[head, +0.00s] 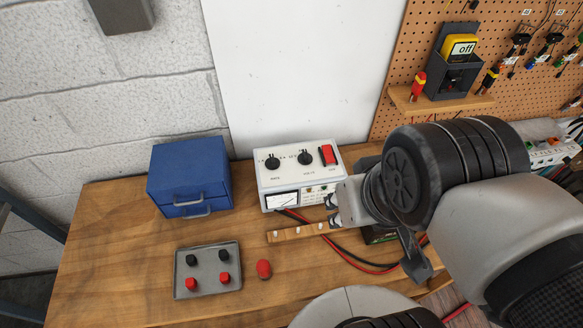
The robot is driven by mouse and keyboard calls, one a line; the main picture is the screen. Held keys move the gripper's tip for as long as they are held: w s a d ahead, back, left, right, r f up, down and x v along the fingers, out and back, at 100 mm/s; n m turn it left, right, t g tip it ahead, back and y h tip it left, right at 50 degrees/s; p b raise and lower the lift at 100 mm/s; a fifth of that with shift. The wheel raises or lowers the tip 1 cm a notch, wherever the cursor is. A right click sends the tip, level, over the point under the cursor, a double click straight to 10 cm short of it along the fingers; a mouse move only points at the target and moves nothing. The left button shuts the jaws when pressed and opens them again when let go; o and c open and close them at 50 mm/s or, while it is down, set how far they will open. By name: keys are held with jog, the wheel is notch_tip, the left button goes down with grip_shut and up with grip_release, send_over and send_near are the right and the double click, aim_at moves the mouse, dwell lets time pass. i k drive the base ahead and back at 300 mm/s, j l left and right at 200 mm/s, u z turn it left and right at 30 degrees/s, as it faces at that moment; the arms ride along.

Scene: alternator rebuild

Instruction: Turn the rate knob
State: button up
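A white charger box (290,190) stands on the wooden bench against the wall. Its sloped top carries two black knobs, a left knob (272,162) and a right knob (305,157), and a red switch (328,154). My gripper (332,210) is at the box's front right corner, below and right of both knobs. Its dark fingertips look apart, with nothing seen between them. My arm hides the bench to the right.
A blue drawer cabinet (190,172) stands left of the box. A grey tray (208,285) holds black and red caps; a red piece (264,269) lies beside it. A wooden strip (290,234) and red and black cables (352,259) lie in front. A yellow meter (459,47) hangs on the pegboard.

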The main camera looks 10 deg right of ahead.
aim_at(272, 163)
jog(key=k+l+z, duration=0.1)
jog(key=l, duration=0.25)
jog(key=k+l, duration=0.2)
jog(key=k+l+z, duration=0.15)
jog(key=l, duration=0.3)
jog(key=k+l+z, duration=0.1)
jog(key=l, duration=0.25)
jog(key=k+l, duration=0.15)
jog(key=l, duration=0.25)
jog(key=k+l+z, duration=0.15)
jog(key=l, duration=0.2)
jog(key=u, duration=1.35)
jog(key=i+l+u, duration=0.15)
jog(key=i, duration=0.4)
jog(key=i+l+u, duration=0.1)
jog(key=i, duration=0.45)
